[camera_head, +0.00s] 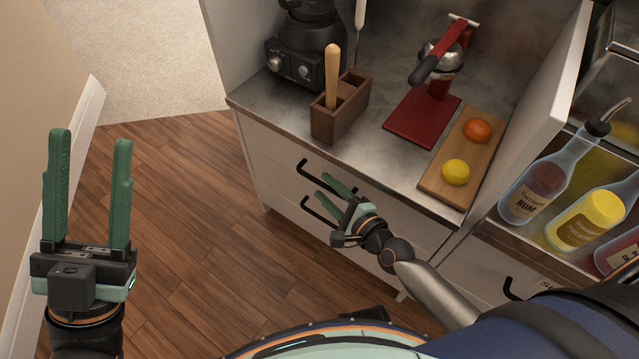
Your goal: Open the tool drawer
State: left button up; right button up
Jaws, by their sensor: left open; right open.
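A white cabinet under the grey counter has an upper drawer (283,150) and a lower front (275,182), each with a black bar handle. The upper handle (311,170) and lower handle (312,208) show in the head view; both fronts look closed. I cannot tell which is the tool drawer. My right gripper (322,186) is open and empty in front of the cabinet, its green fingers pointing left between the two handles in the picture. Whether it touches either handle is unclear. My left gripper (91,140) is open and empty above the floor at far left, fingers up.
On the counter (390,163) stand a wooden tool box (338,122) with a wooden-handled tool, a red juicer press (422,117), a black appliance (300,50) and a board (455,188) with two fruits. Bottles (540,182) stand at right. The wooden floor (190,200) left of the cabinet is clear.

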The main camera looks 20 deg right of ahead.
aim_at(322, 186)
jog(key=shift+x, duration=1.55)
grip_shut()
